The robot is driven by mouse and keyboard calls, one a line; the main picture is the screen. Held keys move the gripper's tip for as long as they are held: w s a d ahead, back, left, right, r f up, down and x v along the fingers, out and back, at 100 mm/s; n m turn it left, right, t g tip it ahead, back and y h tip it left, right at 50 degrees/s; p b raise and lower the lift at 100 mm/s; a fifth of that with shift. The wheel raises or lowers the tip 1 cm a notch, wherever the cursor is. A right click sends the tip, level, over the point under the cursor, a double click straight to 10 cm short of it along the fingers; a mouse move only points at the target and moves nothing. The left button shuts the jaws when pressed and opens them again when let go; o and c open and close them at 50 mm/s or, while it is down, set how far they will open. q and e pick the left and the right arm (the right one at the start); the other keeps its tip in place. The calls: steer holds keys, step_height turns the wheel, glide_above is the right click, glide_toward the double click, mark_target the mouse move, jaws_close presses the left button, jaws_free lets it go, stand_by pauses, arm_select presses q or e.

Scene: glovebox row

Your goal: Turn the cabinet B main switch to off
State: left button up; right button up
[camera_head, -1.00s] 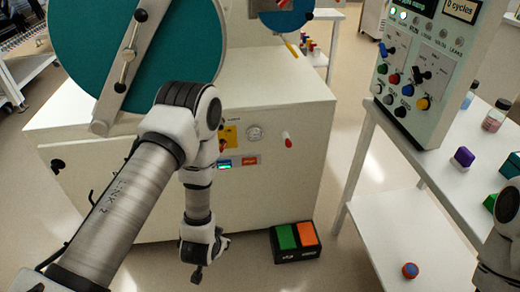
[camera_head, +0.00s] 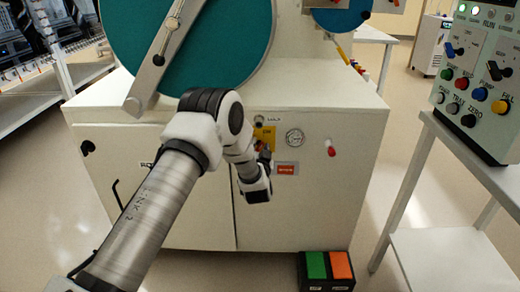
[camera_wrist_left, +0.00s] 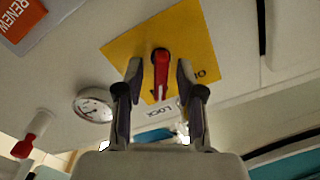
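The main switch is a red handle (camera_wrist_left: 160,72) on a yellow plate (camera_wrist_left: 190,42) with dark lettering, seen in the left wrist view. The yellow plate (camera_head: 266,133) also shows on the white cabinet front in the head view, where my arm partly covers it. My left gripper (camera_wrist_left: 159,68) is open, with one finger on each side of the red handle and a visible gap on both sides. In the head view the left gripper (camera_head: 265,153) is at the plate, its fingers partly hidden. My right gripper is out of view.
A round gauge (camera_head: 295,138), a red-tipped knob (camera_head: 331,148) and an orange label (camera_head: 286,169) are close right of the plate. A green and orange pedal box (camera_head: 328,269) is on the floor. A control panel (camera_head: 480,75) stands on the right bench.

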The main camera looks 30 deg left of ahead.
arm_select(q)
steer(key=shift+s, duration=0.1)
jaws_close()
steer(key=shift+n, duration=0.5)
steer(key=shift+s+a+n+b, duration=0.15)
steer(key=shift+n+b, duration=0.25)
steer(key=shift+n, duration=2)
jaws_free()
